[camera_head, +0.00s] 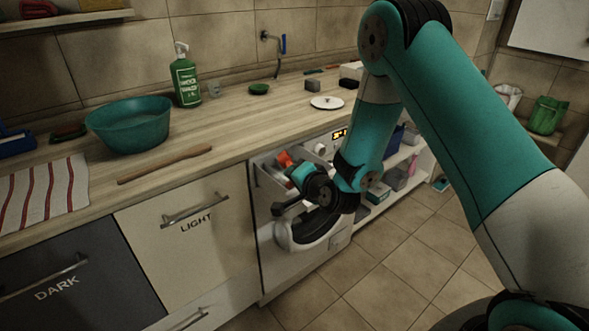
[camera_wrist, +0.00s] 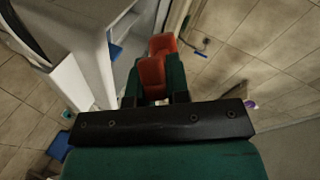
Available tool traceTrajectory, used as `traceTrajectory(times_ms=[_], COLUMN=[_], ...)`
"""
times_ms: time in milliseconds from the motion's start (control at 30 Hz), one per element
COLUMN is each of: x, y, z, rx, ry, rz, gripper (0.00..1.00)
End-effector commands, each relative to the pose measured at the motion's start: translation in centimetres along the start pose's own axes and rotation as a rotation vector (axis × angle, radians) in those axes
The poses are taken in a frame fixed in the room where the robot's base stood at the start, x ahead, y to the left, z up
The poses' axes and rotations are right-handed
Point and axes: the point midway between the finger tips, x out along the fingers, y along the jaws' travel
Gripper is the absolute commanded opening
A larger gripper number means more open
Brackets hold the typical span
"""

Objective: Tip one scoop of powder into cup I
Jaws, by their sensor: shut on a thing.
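My gripper (camera_head: 297,167) is at the front of the washing machine (camera_head: 338,238), near its top left. The gripper also shows in the wrist view (camera_wrist: 155,72), with teal fingers shut around a red-orange piece (camera_wrist: 151,76) that looks like the scoop. The same scoop (camera_head: 284,158) shows as a small red-orange patch in the head view. Its bowl and any powder cannot be made out. A pale detergent drawer (camera_head: 267,177) appears pulled out just below and left of the gripper. Cup I and its label cannot be made out.
The worktop above holds a teal basin (camera_head: 129,128), a wooden stick (camera_head: 165,164), a green bottle (camera_head: 186,82) and a white lid-like disc (camera_head: 327,102). Light and dark cabinet drawers stand to the left. Open shelves (camera_head: 400,172) stand right of the machine. The tiled floor in front is clear.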

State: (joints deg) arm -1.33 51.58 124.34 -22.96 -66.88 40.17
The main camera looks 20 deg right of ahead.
Motion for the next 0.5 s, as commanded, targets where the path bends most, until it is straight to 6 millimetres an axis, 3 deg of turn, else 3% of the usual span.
traceTrajectory(times_ms=[500], x=[-0.29], y=[-0.9], z=[-0.3], rx=[-0.087], ry=[-0.002], rz=[0.04], gripper=[0.0])
